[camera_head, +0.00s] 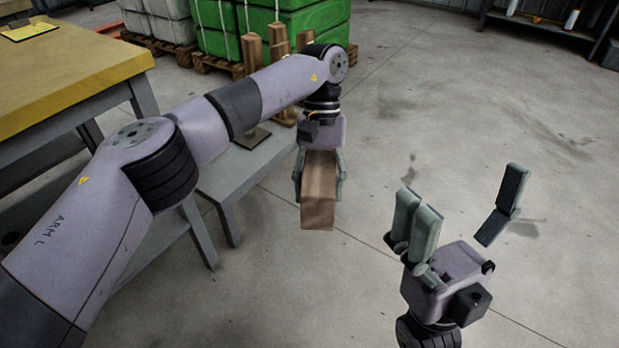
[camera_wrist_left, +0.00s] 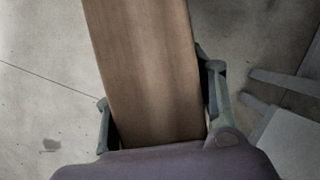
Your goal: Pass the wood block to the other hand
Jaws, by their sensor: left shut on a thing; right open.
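The wood block (camera_head: 319,190) is a brown rectangular piece held in the air over the floor, near the middle of the head view. My left gripper (camera_head: 319,178) is shut on it, with a finger on either side. In the left wrist view the block (camera_wrist_left: 150,70) extends away from the palm between the fingers of my left gripper (camera_wrist_left: 160,115). My right gripper (camera_head: 465,215) is open and empty, lower and to the right of the block, with its fingers pointing up and spread apart. It does not touch the block.
A grey bench (camera_head: 240,178) stands behind my left arm, with several wooden pieces (camera_head: 278,40) upright on it. A yellow-topped table (camera_head: 60,75) is at the left. Green wrapped stacks (camera_head: 220,30) on pallets stand at the back. The floor at the right (camera_head: 480,110) is clear.

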